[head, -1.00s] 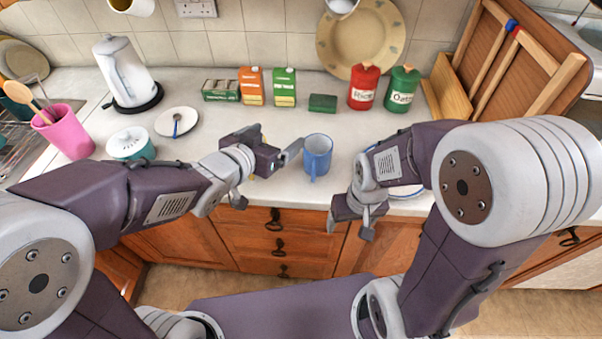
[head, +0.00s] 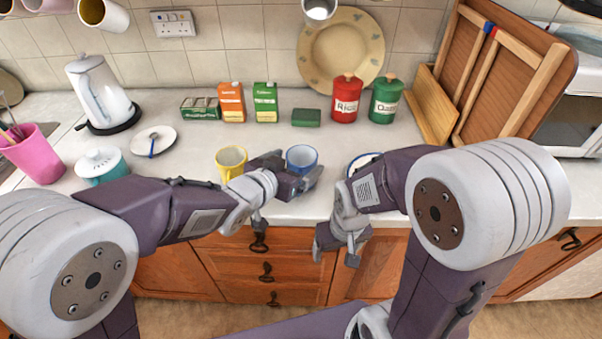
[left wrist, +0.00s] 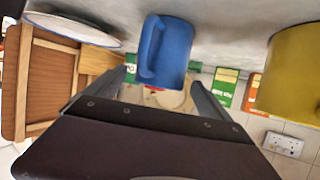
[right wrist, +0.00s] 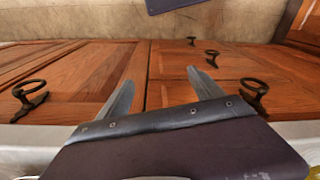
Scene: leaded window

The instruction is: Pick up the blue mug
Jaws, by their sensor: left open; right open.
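The blue mug (head: 301,157) stands on the counter near its front edge in the head view; its lower part is hidden behind my left gripper. My left gripper (head: 312,180) is open, just in front of the mug.
A yellow mug (head: 231,160) stands left of the blue mug, close to my left wrist. A plate (head: 362,162) lies to the right, partly behind my right arm. Red (head: 346,98) and green canisters (head: 386,100), cartons (head: 265,102) and a green sponge (head: 306,117) stand farther back.

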